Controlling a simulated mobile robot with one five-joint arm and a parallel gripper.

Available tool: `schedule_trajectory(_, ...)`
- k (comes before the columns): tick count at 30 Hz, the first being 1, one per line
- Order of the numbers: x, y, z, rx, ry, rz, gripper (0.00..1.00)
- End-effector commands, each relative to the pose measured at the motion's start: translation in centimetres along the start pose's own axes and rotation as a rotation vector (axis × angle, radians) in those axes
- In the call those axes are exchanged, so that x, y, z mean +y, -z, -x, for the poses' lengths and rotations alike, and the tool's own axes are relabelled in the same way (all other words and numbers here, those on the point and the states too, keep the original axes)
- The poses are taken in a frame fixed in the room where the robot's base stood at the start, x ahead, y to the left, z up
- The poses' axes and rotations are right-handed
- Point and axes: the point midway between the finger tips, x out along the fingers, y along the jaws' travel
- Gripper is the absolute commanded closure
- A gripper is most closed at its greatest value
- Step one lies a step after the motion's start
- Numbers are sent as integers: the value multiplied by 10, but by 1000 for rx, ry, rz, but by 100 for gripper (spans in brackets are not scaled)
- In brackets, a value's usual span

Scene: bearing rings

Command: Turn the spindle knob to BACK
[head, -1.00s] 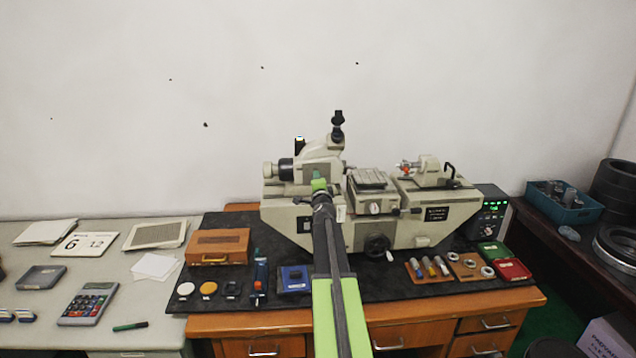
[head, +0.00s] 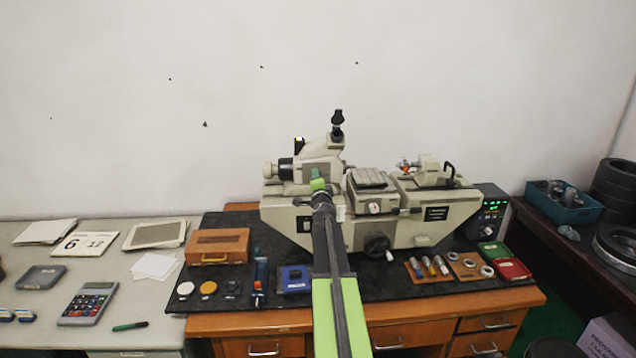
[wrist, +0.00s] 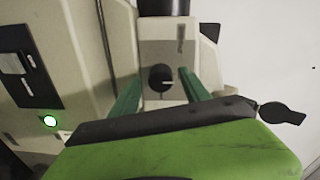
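In the wrist view a round black knob (wrist: 161,77) with a pale pointer line is on the cream machine face. The line lies roughly level, toward the right; I cannot read any label around it. My gripper (wrist: 158,73) has its two green fingers apart, one on each side of the knob, with a gap visible on both sides. Nothing is held. In the head view my gripper (head: 318,184) is in front of the left part of the cream measuring machine (head: 425,212), and the knob is hidden behind my arm.
A wooden box (head: 218,246) stands on the black mat left of my arm. A blue box (head: 293,279) lies close beside my arm, and a handwheel (head: 376,246) is to its right.

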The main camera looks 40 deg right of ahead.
Motion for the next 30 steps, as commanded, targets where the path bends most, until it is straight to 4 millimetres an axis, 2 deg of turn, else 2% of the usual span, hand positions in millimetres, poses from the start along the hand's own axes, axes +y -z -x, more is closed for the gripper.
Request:
schedule_trajectory(5,0,0,0,1,1,-1,45)
schedule_trajectory(8,-1,0,7,1,1,-1,45)
schedule_trajectory(11,-1,0,26,1,1,-1,45)
schedule_trajectory(18,-1,0,94,1,0,-1,45)
schedule_trajectory(24,0,0,145,1,0,-1,45)
schedule_trajectory(30,0,0,171,1,0,0,45)
